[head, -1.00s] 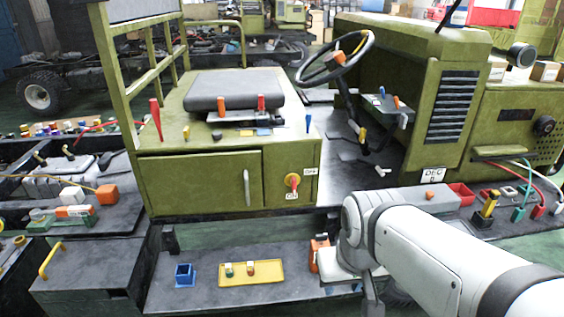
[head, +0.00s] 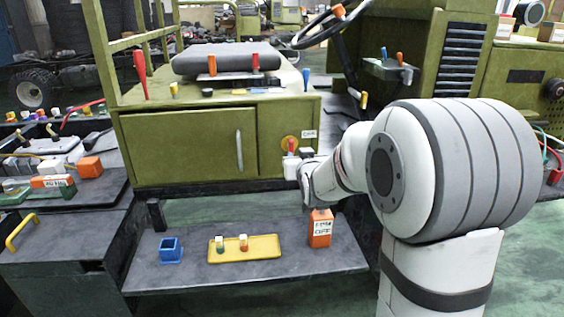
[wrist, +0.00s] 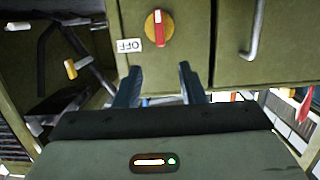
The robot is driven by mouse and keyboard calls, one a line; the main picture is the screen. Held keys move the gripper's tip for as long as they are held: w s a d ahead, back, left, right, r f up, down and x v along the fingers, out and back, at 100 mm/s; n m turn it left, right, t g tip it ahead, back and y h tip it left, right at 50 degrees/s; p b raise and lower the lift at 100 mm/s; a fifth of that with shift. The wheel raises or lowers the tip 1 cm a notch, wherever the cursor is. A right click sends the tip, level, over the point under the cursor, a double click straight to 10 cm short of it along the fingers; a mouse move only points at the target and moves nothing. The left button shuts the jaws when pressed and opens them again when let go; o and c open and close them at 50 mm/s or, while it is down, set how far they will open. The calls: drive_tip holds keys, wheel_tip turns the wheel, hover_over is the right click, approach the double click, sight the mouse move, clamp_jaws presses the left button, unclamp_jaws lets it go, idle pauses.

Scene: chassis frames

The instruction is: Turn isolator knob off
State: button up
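The isolator knob is a red handle on a round yellow plate (wrist: 147,28), on the green cabinet front. In the wrist view the handle stands roughly vertical, and an upside-down OFF label (wrist: 130,46) is beside the plate. In the head view the knob (head: 290,144) shows partly above my gripper (head: 299,158), with the label (head: 309,134) to its right. In the wrist view my gripper (wrist: 159,69) is open and empty. Its two fingers are apart and point toward the cabinet, with the knob just past the tips. Any contact cannot be seen.
The cabinet door has a vertical handle (head: 239,152) left of the knob. A lever stands on the cabinet top (head: 306,78).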

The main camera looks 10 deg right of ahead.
sight(291, 150)
drive_tip(key=w+f+t+b, duration=0.3)
drive_tip(key=w, duration=0.1)
drive_tip(key=w+f+t+b, duration=0.3)
drive_tip(key=shift+w+f+t+b, duration=0.35)
drive_tip(key=shift+w+t+b, duration=0.05)
drive_tip(key=x, duration=0.7)
drive_tip(key=shift+a, duration=0.15)
clamp_jaws()
